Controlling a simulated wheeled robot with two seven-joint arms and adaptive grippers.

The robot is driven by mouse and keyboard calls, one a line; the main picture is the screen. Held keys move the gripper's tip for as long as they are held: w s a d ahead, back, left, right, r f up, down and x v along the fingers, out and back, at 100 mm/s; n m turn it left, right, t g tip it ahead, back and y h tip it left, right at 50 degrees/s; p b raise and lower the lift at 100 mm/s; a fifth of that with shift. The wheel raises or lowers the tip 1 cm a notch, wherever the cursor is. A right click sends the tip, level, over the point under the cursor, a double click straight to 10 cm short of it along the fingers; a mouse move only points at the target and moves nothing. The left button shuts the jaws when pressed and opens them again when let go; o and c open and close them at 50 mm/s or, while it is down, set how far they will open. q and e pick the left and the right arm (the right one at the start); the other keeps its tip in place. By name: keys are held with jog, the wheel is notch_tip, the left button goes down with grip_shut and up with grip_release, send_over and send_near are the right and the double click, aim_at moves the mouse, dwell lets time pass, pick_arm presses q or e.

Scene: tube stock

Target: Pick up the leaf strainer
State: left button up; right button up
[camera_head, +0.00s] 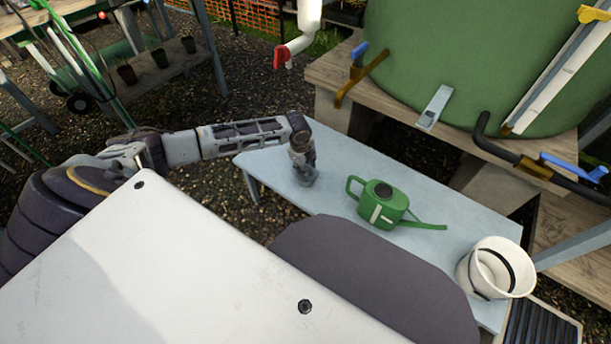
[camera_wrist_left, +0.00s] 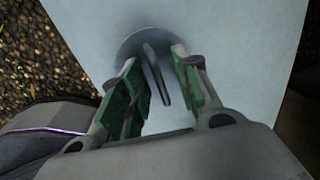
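The leaf strainer (camera_wrist_left: 157,75) shows in the left wrist view as a dark, thin upright handle over a grey round base, on the pale table. My left gripper (camera_wrist_left: 160,88) points down with its two green-padded fingers on either side of the handle. Gaps show between handle and pads, so the gripper looks open. In the head view my left gripper (camera_head: 305,176) is low over the table's left part, and I cannot make out the strainer there. My right gripper is not in view.
On the pale blue table (camera_head: 335,160), a green watering can (camera_head: 385,208) stands right of my left gripper, and a white bucket (camera_head: 478,275) is at the right end. A large green tank (camera_head: 440,60) on a wooden stand rises behind. A white downpipe (camera_head: 303,35) hangs above.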

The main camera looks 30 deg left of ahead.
pick_arm(q)
grip_shut()
jog(key=shift+r, duration=0.15)
jog(key=shift+r+p, duration=0.3)
jog(key=shift+r, duration=0.15)
notch_tip(320, 180, up, 7)
jog(key=p, duration=0.3)
jog(key=shift+f, duration=0.1)
jog(key=shift+r+p, duration=0.4)
jog(key=shift+r, duration=0.6)
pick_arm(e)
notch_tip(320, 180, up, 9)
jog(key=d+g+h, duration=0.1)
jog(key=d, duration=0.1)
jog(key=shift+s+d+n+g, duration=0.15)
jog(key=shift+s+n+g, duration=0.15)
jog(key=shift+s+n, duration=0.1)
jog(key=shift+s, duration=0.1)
